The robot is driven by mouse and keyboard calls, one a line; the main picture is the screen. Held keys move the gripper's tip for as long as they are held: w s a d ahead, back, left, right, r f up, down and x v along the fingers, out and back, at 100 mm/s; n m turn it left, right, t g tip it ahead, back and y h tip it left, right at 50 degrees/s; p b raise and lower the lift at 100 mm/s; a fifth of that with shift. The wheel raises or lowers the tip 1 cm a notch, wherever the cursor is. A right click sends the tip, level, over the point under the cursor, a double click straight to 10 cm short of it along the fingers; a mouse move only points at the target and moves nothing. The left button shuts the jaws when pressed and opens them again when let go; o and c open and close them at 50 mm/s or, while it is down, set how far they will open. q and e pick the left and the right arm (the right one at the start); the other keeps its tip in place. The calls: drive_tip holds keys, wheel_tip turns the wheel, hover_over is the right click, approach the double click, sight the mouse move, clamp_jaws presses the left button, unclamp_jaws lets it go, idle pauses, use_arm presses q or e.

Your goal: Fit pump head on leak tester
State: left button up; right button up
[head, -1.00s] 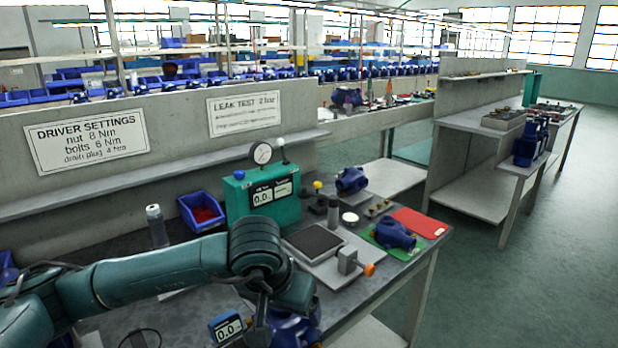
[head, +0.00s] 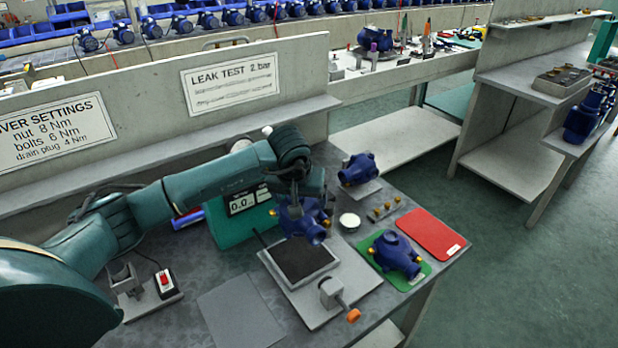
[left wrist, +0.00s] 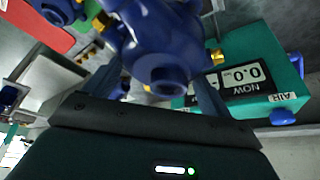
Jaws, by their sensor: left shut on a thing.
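A blue pump head (head: 303,219) with brass fittings hangs in my left gripper (head: 297,204), which is shut on it. It is above the far edge of the leak tester's black pad (head: 301,258). In the left wrist view the pump head (left wrist: 165,60) fills the middle between the fingers (left wrist: 165,95). The leak tester's grey base plate (head: 336,318) carries a clamp with an orange knob (head: 352,315) in front. The teal tester box (head: 228,232) with its 0.0 display stands behind, partly hidden by my arm; its display (left wrist: 240,77) shows in the left wrist view. My right gripper is not in view.
A second pump head (head: 396,254) lies on a green mat (head: 418,283), next to a red mat (head: 430,234). Another (head: 358,170) stands at the back on a plate. Brass fittings (head: 384,209) and a white round cup (head: 349,221) sit between. A grey sheet (head: 240,312) lies front left.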

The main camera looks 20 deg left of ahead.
use_arm(q)
drive_tip(key=shift+s+f+b, duration=0.1)
drive_tip(key=shift+f+b, duration=0.65)
drive_tip(key=shift+f, duration=0.25)
wheel_tip(320, 180, down, 2)
drive_tip(key=shift+f+b, duration=0.2)
drive_tip(key=shift+b, duration=0.55)
drive_tip(key=shift+f+b, duration=0.55)
drive_tip(key=shift+f, duration=0.35)
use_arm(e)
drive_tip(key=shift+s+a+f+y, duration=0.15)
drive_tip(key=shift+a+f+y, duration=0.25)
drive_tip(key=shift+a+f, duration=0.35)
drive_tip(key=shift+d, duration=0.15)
use_arm(q)
drive_tip(key=shift+b, duration=0.45)
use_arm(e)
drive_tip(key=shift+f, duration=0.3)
use_arm(q)
drive_tip(key=shift+f+b, duration=1.4)
drive_tip(key=shift+f, duration=0.1)
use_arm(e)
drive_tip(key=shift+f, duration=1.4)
